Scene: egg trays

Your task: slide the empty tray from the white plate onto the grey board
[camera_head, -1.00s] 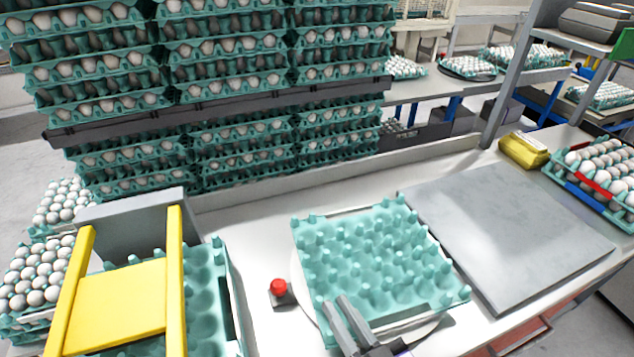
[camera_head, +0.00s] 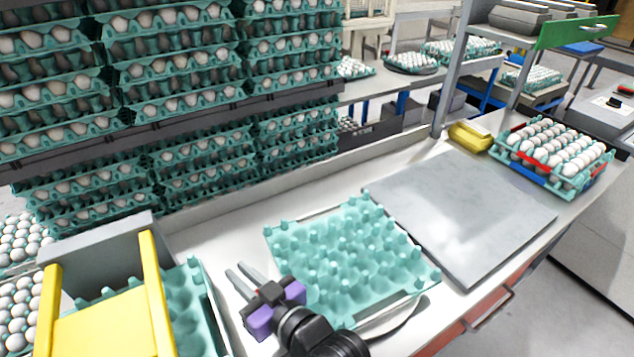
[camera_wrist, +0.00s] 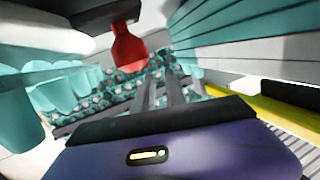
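The empty teal egg tray (camera_head: 345,250) lies on the white plate (camera_head: 398,324), whose rim shows at the tray's front right. The grey board (camera_head: 460,212) lies flat to the right, bare, close against the tray's right side. My gripper (camera_head: 238,269) is at the tray's left side, fingers pointing to the back left, with a narrow gap between them and nothing held. In the wrist view the two fingers (camera_wrist: 163,92) also look empty, with teal tray parts on both sides. I cannot tell whether my gripper touches the tray.
A yellow frame (camera_head: 100,318) with another teal tray stands at the left. Tall stacks of egg trays (camera_head: 185,105) stand behind the table's back ledge. A yellow block (camera_head: 470,137) and an egg-filled tray (camera_head: 553,150) are beyond the board.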

